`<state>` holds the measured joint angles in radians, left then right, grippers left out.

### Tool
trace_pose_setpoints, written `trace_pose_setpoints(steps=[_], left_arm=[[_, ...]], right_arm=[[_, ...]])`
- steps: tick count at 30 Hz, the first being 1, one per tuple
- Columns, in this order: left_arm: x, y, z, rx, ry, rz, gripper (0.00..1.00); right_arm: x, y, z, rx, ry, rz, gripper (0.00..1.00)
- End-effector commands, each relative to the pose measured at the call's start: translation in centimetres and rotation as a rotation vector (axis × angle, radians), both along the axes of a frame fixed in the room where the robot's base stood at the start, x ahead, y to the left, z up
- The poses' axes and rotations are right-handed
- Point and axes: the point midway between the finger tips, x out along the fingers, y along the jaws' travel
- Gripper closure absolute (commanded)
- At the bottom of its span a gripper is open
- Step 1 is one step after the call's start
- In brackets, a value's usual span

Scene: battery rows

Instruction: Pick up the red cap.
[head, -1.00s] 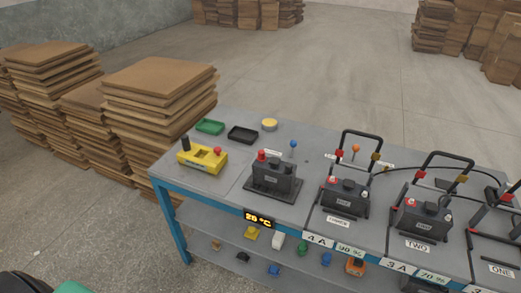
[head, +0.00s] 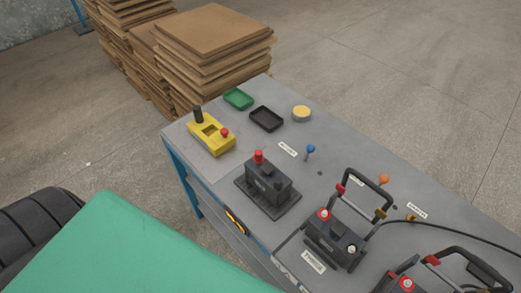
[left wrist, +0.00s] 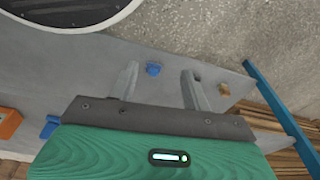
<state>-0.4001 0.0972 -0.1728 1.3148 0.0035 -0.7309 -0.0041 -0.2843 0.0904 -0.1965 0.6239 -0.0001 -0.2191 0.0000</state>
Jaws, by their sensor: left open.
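A red cap (head: 259,156) sits on top of the dark battery (head: 268,186) nearest the left of the bench, in the head view. A second small red knob (head: 225,132) stands on the yellow block (head: 211,137), beside a black post. I cannot tell whether that knob is also a cap. My left gripper (left wrist: 159,70) shows only in the left wrist view. Its two fingers are apart with nothing held between them. The red cap is not seen in that view. My right gripper is not in view.
A green tray (head: 238,99), a black tray (head: 266,119) and a yellow round thing (head: 302,113) are at the bench's far left. More batteries (head: 334,240) with black handles stand to the right. Cardboard stacks (head: 220,45) stand behind. An orange thing (left wrist: 9,123) is at the wrist view's left.

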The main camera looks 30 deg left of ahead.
Motion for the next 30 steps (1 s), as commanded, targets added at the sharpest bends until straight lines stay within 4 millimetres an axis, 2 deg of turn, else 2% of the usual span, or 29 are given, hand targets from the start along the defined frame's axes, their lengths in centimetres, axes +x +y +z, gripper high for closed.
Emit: trace_pose_setpoints(steps=[1,6,12,20,23,24,30], left_arm=[[1.5,-0.2,3.3,-0.002,-0.016,0.001,0.52],[4.9,-0.8,12.8,-0.007,-0.049,0.006,0.52],[6.6,-1.1,23.0,-0.011,-0.078,0.007,0.52],[7.4,-1.5,33.1,-0.021,-0.115,-0.024,0.52],[8.7,-2.6,37.6,-0.037,-0.146,-0.112,0.52],[9.4,-3.2,38.5,-0.045,-0.154,-0.163,0.52],[12.6,-5.8,40.7,-0.066,-0.185,-0.4,0.52]], right_arm=[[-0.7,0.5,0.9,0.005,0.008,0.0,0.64],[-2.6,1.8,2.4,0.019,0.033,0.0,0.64],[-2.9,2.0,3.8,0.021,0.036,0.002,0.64],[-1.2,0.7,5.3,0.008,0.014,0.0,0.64],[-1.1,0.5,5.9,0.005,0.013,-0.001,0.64],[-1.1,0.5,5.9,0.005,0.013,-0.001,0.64],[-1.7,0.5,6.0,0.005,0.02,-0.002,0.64]])
